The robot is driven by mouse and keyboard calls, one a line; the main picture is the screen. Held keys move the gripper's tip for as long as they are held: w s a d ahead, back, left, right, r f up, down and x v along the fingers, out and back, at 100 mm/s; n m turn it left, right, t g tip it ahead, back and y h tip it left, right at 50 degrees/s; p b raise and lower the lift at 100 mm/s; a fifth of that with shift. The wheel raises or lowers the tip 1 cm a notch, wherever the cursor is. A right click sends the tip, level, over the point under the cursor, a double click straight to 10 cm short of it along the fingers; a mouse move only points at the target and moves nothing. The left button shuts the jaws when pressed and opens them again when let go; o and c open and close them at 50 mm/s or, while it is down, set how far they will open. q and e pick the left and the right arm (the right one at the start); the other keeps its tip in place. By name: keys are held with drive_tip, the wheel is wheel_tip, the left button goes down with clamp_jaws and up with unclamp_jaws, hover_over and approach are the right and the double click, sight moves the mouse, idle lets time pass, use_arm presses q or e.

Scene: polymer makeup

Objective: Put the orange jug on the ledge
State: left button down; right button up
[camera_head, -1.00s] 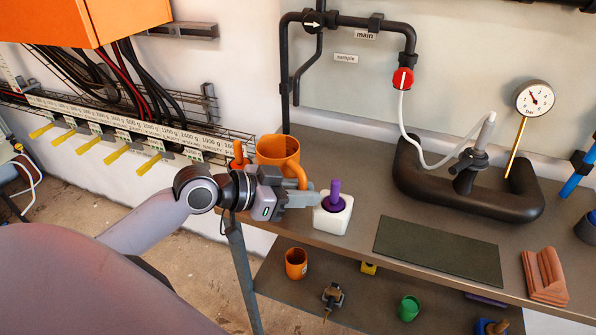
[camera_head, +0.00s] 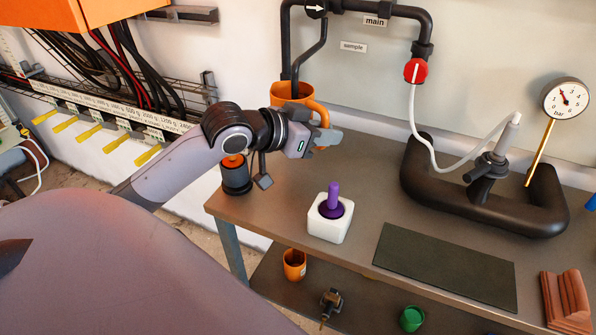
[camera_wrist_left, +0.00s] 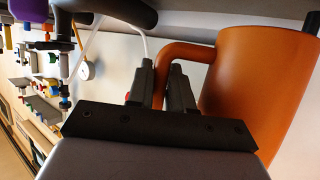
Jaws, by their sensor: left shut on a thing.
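The orange jug (camera_head: 291,93) is at the back left of the workbench in the head view, partly hidden behind my left gripper and wrist. My left gripper (camera_head: 324,141) is shut on the jug's handle. In the left wrist view the jug (camera_wrist_left: 250,85) fills the right side, and the gripper's dark fingers (camera_wrist_left: 161,88) stand on both sides of its handle. The jug appears raised above the bench top. I cannot tell which surface is the ledge. My right gripper is not in view.
A white block with a purple peg (camera_head: 330,222) stands on the bench (camera_head: 285,205). A dark mat (camera_head: 445,268) and a black curved base (camera_head: 480,205) lie to the right. Black pipes (camera_head: 288,50) run close behind the jug. A dark cylinder with an orange top (camera_head: 236,178) stands at the left edge.

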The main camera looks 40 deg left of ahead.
use_arm(q)
drive_tip(key=shift+w+r, duration=0.15)
drive_tip(key=shift+r, duration=0.3)
drive_tip(key=shift+d, duration=0.15)
wheel_tip(320, 180, down, 10)
drive_tip(key=shift+r+b, duration=0.25)
drive_tip(key=shift+b, duration=0.55)
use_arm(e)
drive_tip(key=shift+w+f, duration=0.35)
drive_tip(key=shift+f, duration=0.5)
use_arm(q)
drive_tip(key=c, duration=1)
unclamp_jaws()
drive_tip(key=shift+f, duration=0.1)
